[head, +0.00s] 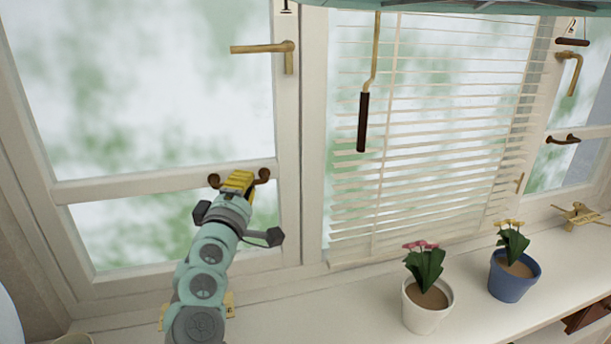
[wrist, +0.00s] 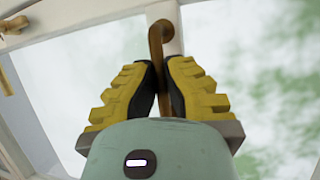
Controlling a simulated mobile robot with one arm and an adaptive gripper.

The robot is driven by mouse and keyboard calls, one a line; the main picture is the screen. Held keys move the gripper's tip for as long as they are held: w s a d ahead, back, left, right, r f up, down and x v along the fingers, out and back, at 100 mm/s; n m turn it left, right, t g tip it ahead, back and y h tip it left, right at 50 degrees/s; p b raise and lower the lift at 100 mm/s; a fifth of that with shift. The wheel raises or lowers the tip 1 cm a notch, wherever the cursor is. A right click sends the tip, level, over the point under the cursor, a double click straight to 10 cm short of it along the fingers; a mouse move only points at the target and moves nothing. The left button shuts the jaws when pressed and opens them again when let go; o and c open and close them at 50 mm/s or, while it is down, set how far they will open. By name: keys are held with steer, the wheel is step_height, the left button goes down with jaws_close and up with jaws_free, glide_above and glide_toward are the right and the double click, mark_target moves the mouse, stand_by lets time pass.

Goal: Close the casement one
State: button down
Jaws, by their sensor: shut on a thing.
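The left casement (head: 286,140) is a white-framed window with a crossbar and a partly cut-off label at its top. It looks about flush with its frame, though a small gap is hard to judge. A brown pull handle (head: 263,176) is on its crossbar; it also shows in the wrist view (wrist: 155,45). My gripper (head: 238,182) is shut on this handle, its yellow fingers (wrist: 160,85) on either side of the bar. The middle of the handle is hidden by the fingers. A brass lever (head: 263,48) above points left, lying horizontal.
A blind (head: 440,130) with a hanging crank (head: 363,120) covers the middle pane. A second casement with its own brown handle (head: 562,139) is at the right. A white pot (head: 427,310) and a blue pot (head: 513,280) with flowers stand on the sill (head: 360,310).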

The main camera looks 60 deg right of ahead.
steer(key=shift+w+a+r, duration=0.1)
steer(key=shift+r, duration=0.1)
steer(key=c, duration=1.3)
jaws_free()
steer(key=shift+a, duration=0.15)
steer(key=shift+o, duration=1.4)
steer(key=shift+f, duration=0.1)
steer(key=v, duration=1.2)
